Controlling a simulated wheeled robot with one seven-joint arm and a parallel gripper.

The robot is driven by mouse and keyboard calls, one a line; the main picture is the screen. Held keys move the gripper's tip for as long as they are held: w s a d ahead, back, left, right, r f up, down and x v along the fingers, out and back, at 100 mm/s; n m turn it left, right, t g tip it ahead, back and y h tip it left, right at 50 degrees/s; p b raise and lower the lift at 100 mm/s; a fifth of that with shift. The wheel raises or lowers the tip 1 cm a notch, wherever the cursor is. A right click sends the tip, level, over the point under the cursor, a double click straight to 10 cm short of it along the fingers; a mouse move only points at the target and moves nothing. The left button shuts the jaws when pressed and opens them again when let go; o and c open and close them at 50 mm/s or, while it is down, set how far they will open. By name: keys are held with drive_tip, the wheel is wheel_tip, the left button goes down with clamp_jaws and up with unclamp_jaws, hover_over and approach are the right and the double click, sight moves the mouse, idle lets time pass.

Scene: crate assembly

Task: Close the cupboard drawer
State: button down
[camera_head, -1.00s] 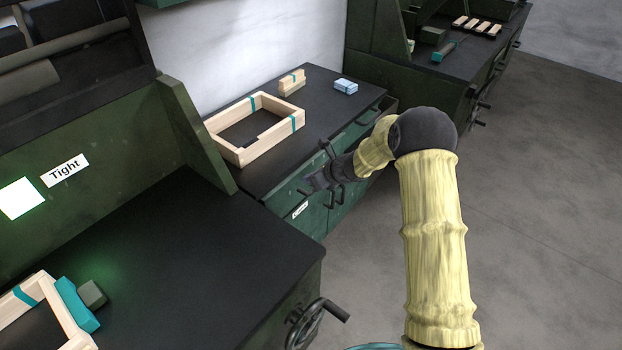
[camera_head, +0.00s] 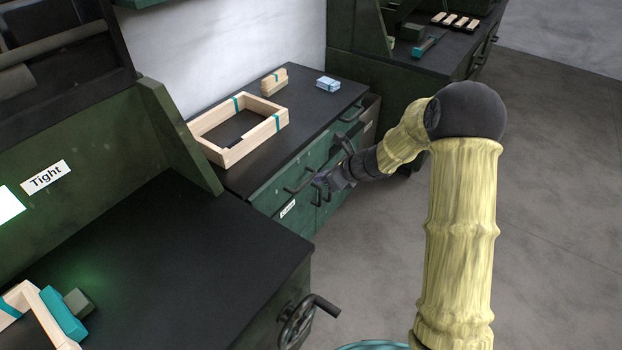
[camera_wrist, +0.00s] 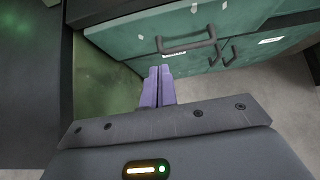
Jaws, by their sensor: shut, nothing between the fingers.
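The cupboard (camera_head: 262,192) is green with a black top and stands against the wall in the head view. Its drawer front (camera_head: 310,163) carries dark bar handles; in the wrist view a green drawer front (camera_wrist: 140,36) with a dark handle (camera_wrist: 188,43) runs across the top. I cannot tell how far the drawer stands out. My gripper (camera_head: 326,184) is in front of the cupboard's face, close to the handles. In the wrist view its purple fingers (camera_wrist: 158,82) are together and empty, pointing toward the front below the handle, apart from the handle.
On the cupboard top are a wooden frame (camera_head: 228,153), a small wooden stack (camera_head: 274,83) and a blue block pile (camera_head: 328,84). A black workbench (camera_head: 170,262) with a handwheel (camera_head: 297,322) stands nearer, at left. The grey floor (camera_head: 545,190) at right is clear.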

drive_tip(key=shift+v, duration=1.2)
drive_tip(key=shift+w+d, duration=0.1)
drive_tip(key=c, duration=1.7)
unclamp_jaws()
drive_tip(key=o, duration=0.3)
drive_tip(key=shift+s+n, duration=0.4)
drive_tip(key=shift+n, duration=0.1)
drive_tip(key=s+d+r+n+g+h, duration=0.1)
drive_tip(key=s+d+n, duration=0.3)
drive_tip(key=s+n, duration=0.4)
drive_tip(key=s+d+r+n+g+h, duration=0.1)
drive_tip(key=s+d+r+n+h, duration=0.2)
drive_tip(key=s+n, duration=0.5)
drive_tip(key=s+d+r+n+h, duration=0.1)
drive_tip(key=s+d+n+h, duration=0.3)
drive_tip(key=s+n, duration=0.3)
drive_tip(key=s+d, duration=0.1)
drive_tip(key=s, duration=0.2)
drive_tip(key=shift+s+d+r+n+g, duration=0.2)
drive_tip(key=shift+d+r+n+g, duration=0.15)
drive_tip(key=shift+r+n+g, duration=0.05)
